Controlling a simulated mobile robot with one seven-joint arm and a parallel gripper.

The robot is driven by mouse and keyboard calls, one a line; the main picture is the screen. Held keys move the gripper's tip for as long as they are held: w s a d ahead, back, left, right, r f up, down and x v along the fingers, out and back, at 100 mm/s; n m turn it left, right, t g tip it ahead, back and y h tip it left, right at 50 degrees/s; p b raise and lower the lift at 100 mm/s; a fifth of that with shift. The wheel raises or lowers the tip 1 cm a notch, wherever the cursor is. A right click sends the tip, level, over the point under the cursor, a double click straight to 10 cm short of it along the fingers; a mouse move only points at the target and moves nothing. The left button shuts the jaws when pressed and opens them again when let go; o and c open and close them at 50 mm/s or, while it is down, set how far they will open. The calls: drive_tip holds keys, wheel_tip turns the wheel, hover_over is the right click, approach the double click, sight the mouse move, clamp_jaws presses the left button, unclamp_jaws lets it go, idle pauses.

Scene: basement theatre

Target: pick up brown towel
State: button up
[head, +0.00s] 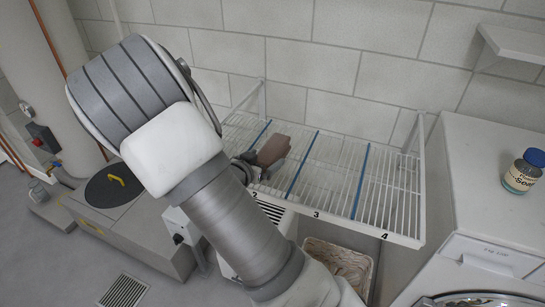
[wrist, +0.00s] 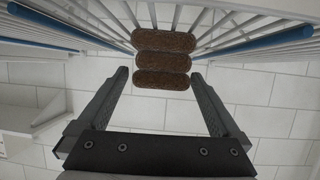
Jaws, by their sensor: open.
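The brown towel (head: 273,150) lies on the white wire rack in the head view, in the section marked 2. In the wrist view the towel (wrist: 163,59) shows as a stack of brown rounded folds at the top centre. My gripper (wrist: 159,77) is open and empty, its two dark fingers pointing at the towel. The near fold appears in line with the gap between the fingertips; I cannot tell whether they touch it. In the head view my arm hides part of the gripper, which is close beside the towel.
The wire rack (head: 385,205) has blue dividers (head: 305,165) on both sides of the towel. A block wall (head: 340,65) stands behind it. A wicker basket (head: 340,262) is below. Sections 3 and 4 look empty.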

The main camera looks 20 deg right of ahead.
drive_tip(key=b+x, duration=0.1)
drive_tip(key=x, duration=0.3)
drive_tip(key=shift+w+d+f, duration=0.1)
drive_tip(key=shift+d+f, duration=0.05)
drive_tip(key=shift+f, duration=0.05)
drive_tip(key=c, duration=1.4)
drive_tip(key=shift+o, duration=0.2)
drive_tip(key=shift+r, duration=0.15)
